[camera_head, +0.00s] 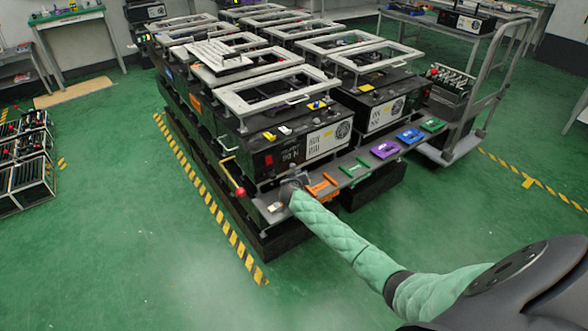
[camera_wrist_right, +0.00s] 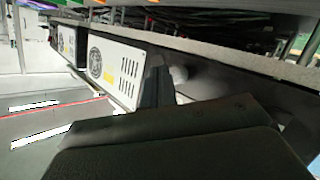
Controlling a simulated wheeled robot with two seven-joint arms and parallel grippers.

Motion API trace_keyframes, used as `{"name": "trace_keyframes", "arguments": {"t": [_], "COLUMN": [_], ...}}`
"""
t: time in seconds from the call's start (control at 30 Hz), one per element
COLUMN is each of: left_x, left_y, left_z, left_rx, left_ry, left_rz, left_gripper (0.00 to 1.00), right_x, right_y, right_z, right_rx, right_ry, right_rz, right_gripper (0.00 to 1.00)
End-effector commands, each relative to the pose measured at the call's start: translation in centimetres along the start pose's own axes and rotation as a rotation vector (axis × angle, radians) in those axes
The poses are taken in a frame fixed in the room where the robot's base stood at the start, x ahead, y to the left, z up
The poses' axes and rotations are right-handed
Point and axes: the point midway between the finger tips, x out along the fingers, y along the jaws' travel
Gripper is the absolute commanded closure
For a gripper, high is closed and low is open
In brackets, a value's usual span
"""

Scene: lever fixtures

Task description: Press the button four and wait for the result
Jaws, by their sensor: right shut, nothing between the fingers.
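My right arm, in a green padded sleeve, reaches in from the lower right of the head view. Its right gripper (camera_head: 292,186) is at the front ledge, just left of the orange piece (camera_head: 322,185); it is shut and empty. Whether it touches the ledge I cannot tell. Along the ledge sit a green piece (camera_head: 354,168), a purple piece (camera_head: 385,149), a blue piece (camera_head: 410,135) and a second green piece (camera_head: 433,125). No number four is readable, so I cannot tell which is that button. My left gripper is not in view.
Black machines with grey frames (camera_head: 275,90) stand behind the ledge. A red-knobbed lever (camera_head: 240,191) stands left of my gripper. A trolley (camera_head: 455,145) is at the right, a rack (camera_head: 25,165) at the left. Green floor is clear in front. The wrist view shows white vented panels (camera_wrist_right: 120,70).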

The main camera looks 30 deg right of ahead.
Motion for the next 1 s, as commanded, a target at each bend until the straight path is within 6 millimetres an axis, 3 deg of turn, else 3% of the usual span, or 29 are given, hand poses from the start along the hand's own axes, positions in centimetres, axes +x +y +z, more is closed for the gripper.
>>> {"name": "trace_keyframes", "arguments": {"t": [1.0], "left_x": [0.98], "left_y": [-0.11], "left_z": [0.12], "left_rx": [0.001], "left_ry": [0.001], "left_rz": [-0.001], "left_gripper": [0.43], "right_x": [0.66], "right_y": [-0.5], "right_z": [-0.5], "right_rx": [0.0], "right_ry": [0.0], "right_rz": [0.0], "right_gripper": [1.0]}}
